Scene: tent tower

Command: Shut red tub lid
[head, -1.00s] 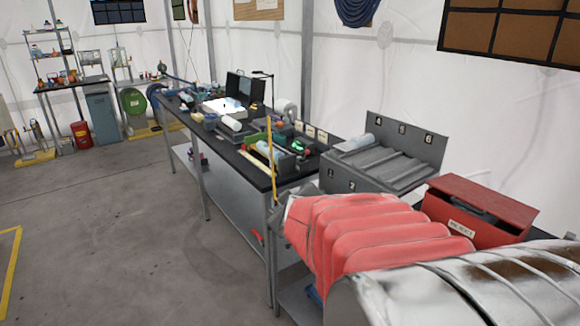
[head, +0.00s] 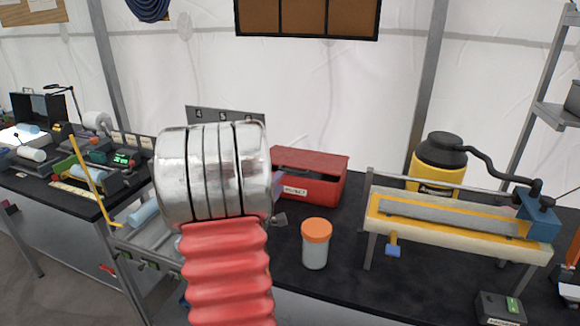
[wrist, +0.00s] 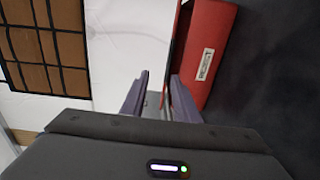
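The red tub (head: 318,187) stands on the dark bench, right of my arm in the head view. It has a white label on its front, and its upper red panel is the lid (head: 312,160). How far the lid stands open is not clear from here. In the wrist view the red tub (wrist: 212,35) is at the upper right, with its label beside the right finger. My gripper (wrist: 160,88) is open, its two fingers apart with nothing seen between them. Its fingertips are close to the tub's left side; contact cannot be told.
A jar with an orange lid (head: 316,245) stands in front of the tub. A yellow-framed device (head: 460,222) and a yellow canister (head: 436,165) are to the right. Dark bench surface is clear around the jar.

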